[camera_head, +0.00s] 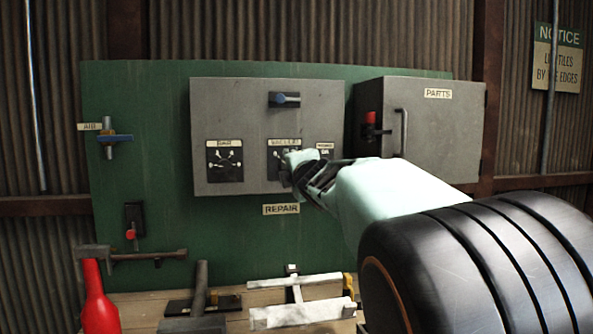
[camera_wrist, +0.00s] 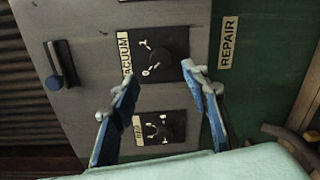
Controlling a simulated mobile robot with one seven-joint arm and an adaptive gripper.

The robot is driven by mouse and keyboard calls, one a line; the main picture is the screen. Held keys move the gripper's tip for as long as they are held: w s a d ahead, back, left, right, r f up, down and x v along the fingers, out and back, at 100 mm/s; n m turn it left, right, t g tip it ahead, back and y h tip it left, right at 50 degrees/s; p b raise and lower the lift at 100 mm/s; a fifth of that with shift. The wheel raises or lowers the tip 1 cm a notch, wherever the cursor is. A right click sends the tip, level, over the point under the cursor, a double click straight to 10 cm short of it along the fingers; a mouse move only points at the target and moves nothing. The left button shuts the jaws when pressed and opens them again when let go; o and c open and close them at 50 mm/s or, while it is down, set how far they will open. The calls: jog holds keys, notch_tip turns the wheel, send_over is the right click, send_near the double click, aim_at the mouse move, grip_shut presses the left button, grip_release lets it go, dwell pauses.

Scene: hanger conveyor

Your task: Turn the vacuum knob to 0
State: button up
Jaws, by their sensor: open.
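The vacuum knob (camera_wrist: 158,60) is a dark round knob on a black dial plate with white marks, beside a VACUUM label (camera_wrist: 123,52) on the grey panel. In the wrist view the picture is turned sideways, and which mark the knob points to is too small to tell. My gripper (camera_wrist: 160,74) is open, its two blue fingers with grey tips on either side of the dial. It holds nothing. I cannot tell if the tips touch the panel. In the head view my gripper (camera_head: 290,166) is in front of the vacuum dial (camera_head: 275,153) and hides most of it.
A second dial (camera_head: 225,160) sits to the left on the grey panel (camera_head: 235,110). A blue-handled switch (camera_head: 286,99) is above. A PARTS cabinet (camera_head: 440,130) stands to the right.

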jog(key=shift+v, duration=2.5)
jog(key=s+d+f+m+g+h, duration=0.2)
jog(key=s+d+f+m, duration=0.35)
jog(key=d, duration=0.25)
jog(key=s+d+f+m+g+h, duration=0.1)
jog(key=s+d+f+m+g, duration=0.1)
jog(key=s+d+f+m, duration=0.45)
jog(key=s+d+f+m+g+h, duration=0.1)
jog(key=s+d+f+m+g, duration=0.1)
jog(key=s+f+m, duration=0.5)
jog(key=s+d+f+m+g, duration=0.1)
jog(key=s+d+f+g, duration=0.2)
jog(key=s, duration=0.9)
jog(key=s+f+m+g+h, duration=0.15)
jog(key=s+f+m, duration=0.25)
jog(key=s+f, duration=0.4)
notch_tip(320, 180, up, 18)
jog(key=s+p, duration=0.1)
jog(key=p, duration=1.5)
jog(key=shift+d+f+g+y, duration=0.15)
jog(key=shift+f+g+y, duration=0.05)
jog(key=shift+g+y, duration=0.15)
